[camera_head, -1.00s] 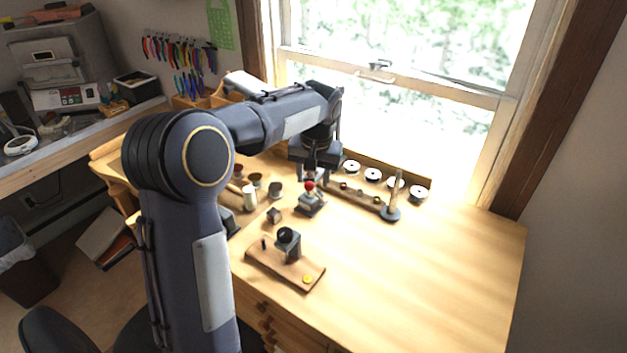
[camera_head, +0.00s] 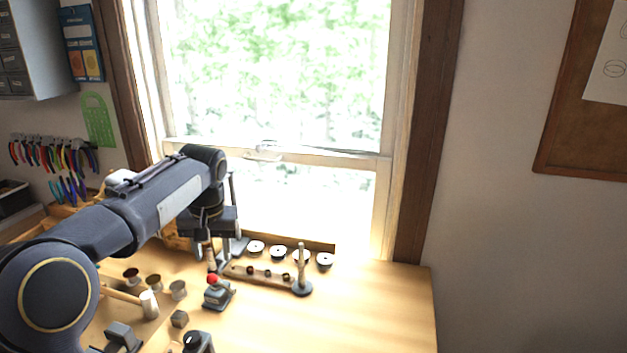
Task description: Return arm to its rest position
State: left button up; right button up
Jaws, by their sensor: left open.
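My left arm comes in from the lower left and reaches over the wooden bench (camera_head: 375,310). My left gripper (camera_head: 208,262) points down at the back of the bench, left of the wooden rail with round studs (camera_head: 262,276). A small grey block with a red ball on top (camera_head: 217,293) stands just in front of the gripper. I cannot see anything held between the fingers. My right gripper is not in view.
A grey post on a round base (camera_head: 302,284) stands at the rail's right end. Several white-topped discs (camera_head: 278,252) line the back. A mallet (camera_head: 148,303) and small cups (camera_head: 178,289) lie left. The bench's right side is clear; a window (camera_head: 275,80) is behind.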

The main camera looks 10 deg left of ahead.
pick_arm(q)
jog(key=s+d+m+t+h, duration=0.1)
jog(key=s+d+h, duration=0.1)
jog(key=s, duration=0.7)
jog(key=s+d+t+h, duration=0.1)
jog(key=s+d+h, duration=0.1)
jog(key=s, duration=0.6)
jog(key=s+d+f+t, duration=0.1)
jog(key=s+d+f, duration=0.2)
jog(key=s, duration=0.3)
jog(key=s+d+f+t+h, duration=0.1)
jog(key=s+d+f, duration=0.2)
jog(key=s, duration=0.3)
jog(key=shift+d+f+m, duration=0.35)
jog(key=shift+f+m, duration=0.05)
jog(key=shift+f, duration=0.45)
jog(key=shift+d+f, duration=0.1)
jog(key=shift+f, duration=0.1)
